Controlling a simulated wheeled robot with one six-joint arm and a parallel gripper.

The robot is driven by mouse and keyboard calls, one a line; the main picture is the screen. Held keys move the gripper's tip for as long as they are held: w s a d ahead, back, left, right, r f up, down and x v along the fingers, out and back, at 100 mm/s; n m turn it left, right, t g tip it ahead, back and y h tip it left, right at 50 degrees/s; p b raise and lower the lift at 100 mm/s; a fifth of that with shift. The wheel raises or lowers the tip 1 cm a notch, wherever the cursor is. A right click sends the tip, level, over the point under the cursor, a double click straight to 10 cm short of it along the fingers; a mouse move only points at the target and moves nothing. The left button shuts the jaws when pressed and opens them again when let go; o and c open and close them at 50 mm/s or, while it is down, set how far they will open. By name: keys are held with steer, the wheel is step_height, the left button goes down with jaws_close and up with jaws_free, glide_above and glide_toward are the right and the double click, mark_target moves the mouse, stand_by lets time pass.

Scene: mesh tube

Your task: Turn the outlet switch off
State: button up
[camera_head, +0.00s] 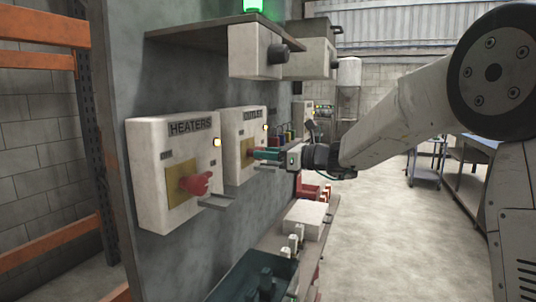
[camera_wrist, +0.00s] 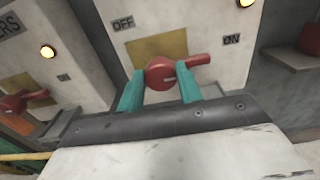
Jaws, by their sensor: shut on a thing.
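The outlet box (camera_head: 229,150) is a white box on the grey panel, with an OUTLET label and a lit lamp. Its red rotary switch (camera_wrist: 166,73) shows in the wrist view on a yellow plate, its handle pointing right toward the ON label (camera_wrist: 231,39). The OFF label (camera_wrist: 123,23) is at upper left. My gripper (camera_head: 266,154) reaches the front of this box from the right. Its teal fingers, also in the wrist view (camera_wrist: 160,88), are shut on the red switch, one on each side. In the head view the fingers largely hide the switch.
The heaters box (camera_head: 150,170), with its own red switch (camera_head: 195,184), is close on the left.

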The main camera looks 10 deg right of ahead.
steer(key=shift+n, duration=0.3)
steer(key=shift+s+a+f+n, duration=0.1)
steer(key=shift+f+n, duration=0.05)
steer(key=shift+n, duration=4.15)
steer(key=shift+s+f+n, duration=0.1)
steer(key=shift+f+n, duration=0.05)
steer(key=shift+n, duration=4.15)
steer(key=o, duration=1)
steer(key=v, duration=0.7)
steer(key=shift+s+d, duration=0.2)
steer(key=shift+d, duration=0.15)
